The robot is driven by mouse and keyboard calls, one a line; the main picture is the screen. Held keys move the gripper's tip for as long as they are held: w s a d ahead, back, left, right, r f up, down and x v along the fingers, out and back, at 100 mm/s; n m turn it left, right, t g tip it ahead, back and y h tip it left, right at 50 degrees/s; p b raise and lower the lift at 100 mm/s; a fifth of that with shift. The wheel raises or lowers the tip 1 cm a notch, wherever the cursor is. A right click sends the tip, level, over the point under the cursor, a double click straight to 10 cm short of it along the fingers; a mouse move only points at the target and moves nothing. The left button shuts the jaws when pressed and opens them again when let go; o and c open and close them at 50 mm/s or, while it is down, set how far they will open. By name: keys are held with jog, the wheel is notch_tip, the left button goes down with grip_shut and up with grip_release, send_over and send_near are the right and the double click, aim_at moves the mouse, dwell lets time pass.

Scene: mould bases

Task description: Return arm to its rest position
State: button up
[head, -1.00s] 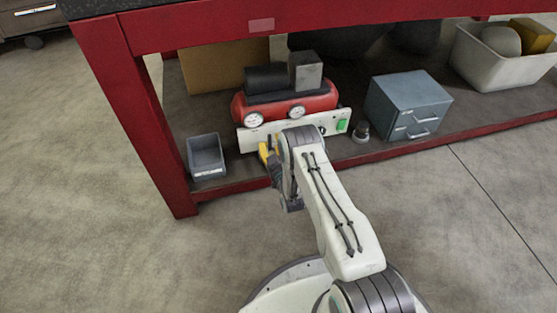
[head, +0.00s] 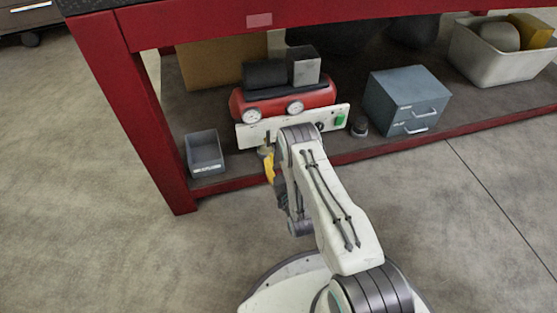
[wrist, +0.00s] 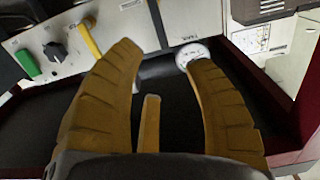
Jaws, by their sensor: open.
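My arm (head: 330,205) reaches forward from my base toward the lower shelf of a red bench. My gripper (wrist: 163,58) is open in the wrist view, its two yellow-brown fingers spread, with nothing held between them. In the head view the gripper is partly hidden behind my arm, and only a bit of yellow shows. It is in front of the white control panel (head: 255,131) of a red compressor (head: 283,98). The panel also fills the upper part of the wrist view, with a green switch (wrist: 27,64) and a black knob (wrist: 55,51).
A small grey bin (head: 205,152) stands left on the shelf. A blue-grey drawer cabinet (head: 405,95) and a white tub (head: 495,68) stand to the right. The red bench leg (head: 140,120) is left of my arm. The floor in front of the bench is clear.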

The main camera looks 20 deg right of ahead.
dwell(0.3)
jog(key=w+r+g+p, duration=0.1)
jog(key=w+r+p, duration=0.3)
jog(key=r, duration=0.5)
jog(key=w+r+g+p, duration=0.2)
jog(key=r+p, duration=0.5)
jog(key=r, duration=0.3)
jog(key=s+r+g+p, duration=0.2)
jog(key=r+p, duration=0.3)
jog(key=r, duration=0.5)
jog(key=s+r+g+p, duration=0.2)
jog(key=r+p, duration=0.3)
jog(key=r, duration=0.6)
jog(key=s+r+g+p, duration=0.7)
jog(key=s+r+p, duration=1.4)
jog(key=s+r, duration=1)
jog(key=s, duration=0.4)
jog(key=shift+a+r+g, duration=0.2)
jog(key=shift+r+g, duration=0.1)
jog(key=shift+r, duration=0.05)
